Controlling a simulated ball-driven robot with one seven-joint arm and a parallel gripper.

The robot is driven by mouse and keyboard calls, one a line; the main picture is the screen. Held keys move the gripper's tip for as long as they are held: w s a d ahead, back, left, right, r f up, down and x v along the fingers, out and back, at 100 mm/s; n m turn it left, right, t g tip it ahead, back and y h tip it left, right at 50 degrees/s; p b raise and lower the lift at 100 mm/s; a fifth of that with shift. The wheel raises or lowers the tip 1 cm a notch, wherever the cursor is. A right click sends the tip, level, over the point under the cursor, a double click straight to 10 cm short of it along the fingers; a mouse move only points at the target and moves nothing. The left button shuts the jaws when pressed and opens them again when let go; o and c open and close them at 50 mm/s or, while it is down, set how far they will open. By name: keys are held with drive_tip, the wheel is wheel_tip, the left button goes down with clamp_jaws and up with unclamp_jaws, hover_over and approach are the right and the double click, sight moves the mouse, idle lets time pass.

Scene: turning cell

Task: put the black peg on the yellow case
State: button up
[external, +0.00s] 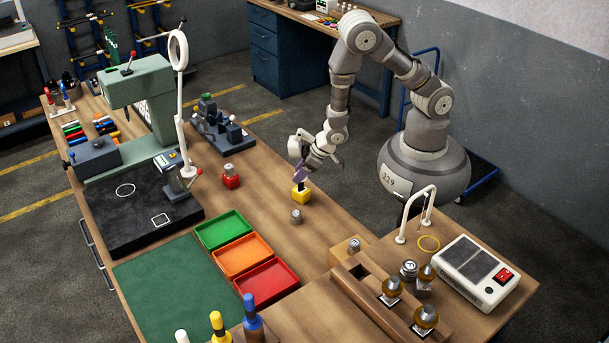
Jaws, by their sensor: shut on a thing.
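The yellow case (300,195) is a small block on the wooden bench, near the bench edge on my base's side. My gripper (301,178) points down directly over it, with a purple part showing at its fingers. It is shut on a small dark piece that appears to be the black peg (300,185), at the top of the yellow case. The peg is mostly hidden by the fingers. I cannot tell whether it stands in the case or only touches its top.
A red case (231,181) with a grey metal piece stands to the left. A grey metal piece (296,216) stands just in front of the yellow case. Green (223,246), orange (243,271) and red (267,307) trays lie nearer. A wooden rack (350,285) is at the right.

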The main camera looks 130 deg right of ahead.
drive_tip(key=o, duration=0.8)
drive_tip(key=shift+f, duration=0.15)
drive_tip(key=shift+c, duration=0.2)
drive_tip(key=o, duration=0.4)
drive_tip(key=shift+o, duration=0.2)
drive_tip(key=shift+r, duration=0.35)
drive_tip(key=p+v, duration=1.1)
drive_tip(key=p, duration=0.1)
drive_tip(key=shift+s+a+r+p, duration=0.15)
drive_tip(key=shift+s+r+p, duration=0.05)
drive_tip(key=shift+r+p, duration=0.15)
